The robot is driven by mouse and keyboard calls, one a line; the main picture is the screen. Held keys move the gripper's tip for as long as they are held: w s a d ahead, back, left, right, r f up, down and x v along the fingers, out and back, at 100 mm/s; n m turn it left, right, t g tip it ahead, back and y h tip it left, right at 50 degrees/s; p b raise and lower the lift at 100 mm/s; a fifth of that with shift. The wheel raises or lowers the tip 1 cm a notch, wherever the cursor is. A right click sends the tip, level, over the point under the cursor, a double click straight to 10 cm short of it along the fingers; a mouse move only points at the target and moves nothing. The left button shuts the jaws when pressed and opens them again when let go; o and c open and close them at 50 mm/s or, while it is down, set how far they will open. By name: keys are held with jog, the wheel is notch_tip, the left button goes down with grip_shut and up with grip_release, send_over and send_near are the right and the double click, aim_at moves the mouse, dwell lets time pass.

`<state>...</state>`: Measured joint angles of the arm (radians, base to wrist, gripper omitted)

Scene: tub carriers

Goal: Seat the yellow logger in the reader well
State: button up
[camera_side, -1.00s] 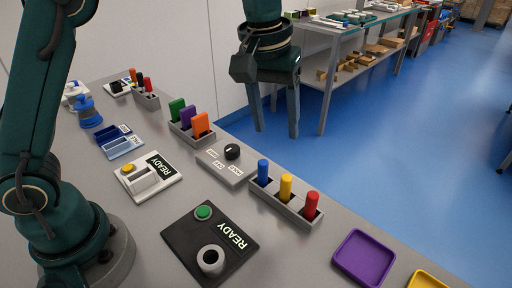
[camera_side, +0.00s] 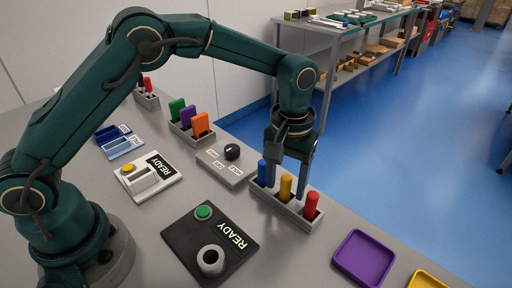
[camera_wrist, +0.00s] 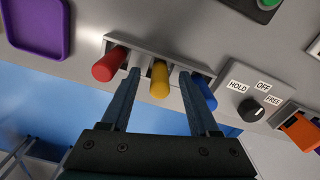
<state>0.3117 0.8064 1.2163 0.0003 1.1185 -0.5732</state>
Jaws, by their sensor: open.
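The yellow logger (camera_side: 285,187) stands upright in the middle slot of a grey rack (camera_side: 262,196), between a blue logger (camera_side: 262,172) and a red logger (camera_side: 311,205). The yellow logger also shows in the wrist view (camera_wrist: 160,80). My gripper (camera_side: 288,198) is open, its fingers lowered on either side of the yellow logger; in the wrist view, one finger lies between red and yellow and the other between yellow and blue. I cannot tell if they touch it. The reader well (camera_side: 211,260), a round grey collar on a black READY plate (camera_side: 181,230), looks empty.
A green button (camera_side: 203,212) sits on the black plate. A knob box (camera_side: 222,166) and a rack of flat coloured pieces (camera_side: 186,130) stand behind. A purple tray (camera_side: 363,258) and yellow tray (camera_side: 427,280) lie to the right. Bare table separates rack and plate.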

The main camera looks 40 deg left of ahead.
grip_shut()
jog(key=shift+r, duration=0.1)
